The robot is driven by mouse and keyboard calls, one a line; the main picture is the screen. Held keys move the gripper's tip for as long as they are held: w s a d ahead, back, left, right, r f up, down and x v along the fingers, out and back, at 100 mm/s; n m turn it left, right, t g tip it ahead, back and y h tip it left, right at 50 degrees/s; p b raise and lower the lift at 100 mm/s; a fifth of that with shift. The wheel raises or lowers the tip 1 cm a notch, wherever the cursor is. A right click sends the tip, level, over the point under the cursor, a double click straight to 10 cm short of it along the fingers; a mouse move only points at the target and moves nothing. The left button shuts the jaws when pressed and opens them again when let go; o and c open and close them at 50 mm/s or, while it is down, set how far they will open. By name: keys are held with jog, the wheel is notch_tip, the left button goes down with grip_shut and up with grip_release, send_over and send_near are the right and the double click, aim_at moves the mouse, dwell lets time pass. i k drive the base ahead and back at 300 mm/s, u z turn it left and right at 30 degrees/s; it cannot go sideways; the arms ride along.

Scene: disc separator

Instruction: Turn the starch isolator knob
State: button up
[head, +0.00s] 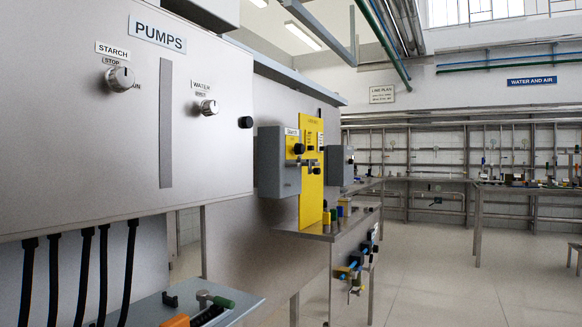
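A second silver knob (209,107) sits under the WATER label. I cannot tell from the labels which knob is the isolator. My gripper is not in view.
Black cables (81,270) hang below the panel. A tray of tools (190,305) sits at the bottom. A yellow board (312,185) stands on a metal bench (290,233) beside the grey box. Open floor (440,285) lies to the right.

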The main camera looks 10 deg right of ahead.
aim_at(298, 149)
jog(key=u, duration=0.05)
jog(key=k, duration=0.5)
jog(key=z, duration=0.85)
jog(key=i, duration=1.4)
